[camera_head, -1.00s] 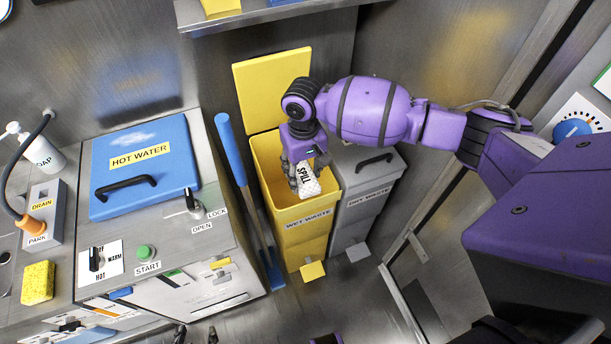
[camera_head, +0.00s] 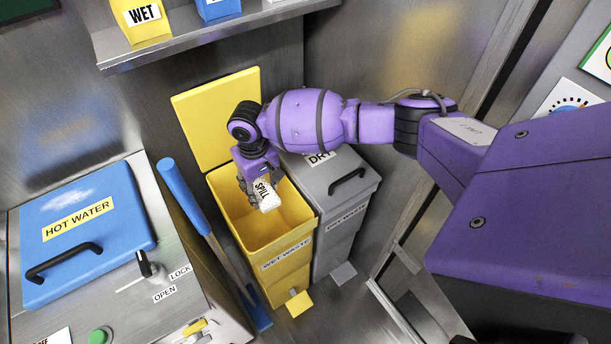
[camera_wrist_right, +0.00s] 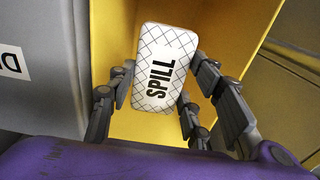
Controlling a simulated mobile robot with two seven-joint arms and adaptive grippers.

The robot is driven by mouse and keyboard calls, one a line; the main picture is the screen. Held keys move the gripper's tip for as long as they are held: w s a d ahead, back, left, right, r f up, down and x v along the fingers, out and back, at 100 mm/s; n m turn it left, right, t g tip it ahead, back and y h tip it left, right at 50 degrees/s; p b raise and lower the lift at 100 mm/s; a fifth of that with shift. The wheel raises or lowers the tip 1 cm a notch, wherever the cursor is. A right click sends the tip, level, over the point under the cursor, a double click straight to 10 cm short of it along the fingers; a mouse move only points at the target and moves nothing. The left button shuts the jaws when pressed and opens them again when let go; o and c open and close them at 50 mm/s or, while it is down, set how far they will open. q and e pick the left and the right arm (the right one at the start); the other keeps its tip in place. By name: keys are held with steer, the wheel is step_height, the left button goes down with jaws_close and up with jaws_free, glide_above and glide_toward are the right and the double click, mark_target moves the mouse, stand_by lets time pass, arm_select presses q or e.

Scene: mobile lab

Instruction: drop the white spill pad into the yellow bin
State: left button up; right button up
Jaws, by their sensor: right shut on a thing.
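The white spill pad (camera_head: 266,195), marked SPILL, is held in my right gripper (camera_head: 258,190). In the right wrist view the pad (camera_wrist_right: 163,68) sits between the fingers of the gripper (camera_wrist_right: 165,95), with the yellow bin's interior (camera_wrist_right: 120,30) behind it. The yellow bin (camera_head: 285,257), labelled WET WASTE, stands with its lid (camera_head: 215,115) raised against the wall. The gripper and pad are over the bin's open mouth; the exact height is hard to tell. My left gripper is not in view.
A grey bin (camera_head: 345,205) with a closed lid stands right beside the yellow one. A blue-handled tool (camera_head: 185,195) leans at its left, by the blue HOT WATER lid (camera_head: 85,230). A shelf (camera_head: 200,38) with yellow and blue containers is above.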

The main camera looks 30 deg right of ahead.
steer(key=shift+w, duration=0.2)
steer(key=o, duration=1.1)
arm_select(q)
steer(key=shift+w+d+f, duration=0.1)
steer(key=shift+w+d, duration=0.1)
arm_select(e)
step_height(320, 180, up, 12)
steer(key=shift+s+f, duration=0.1)
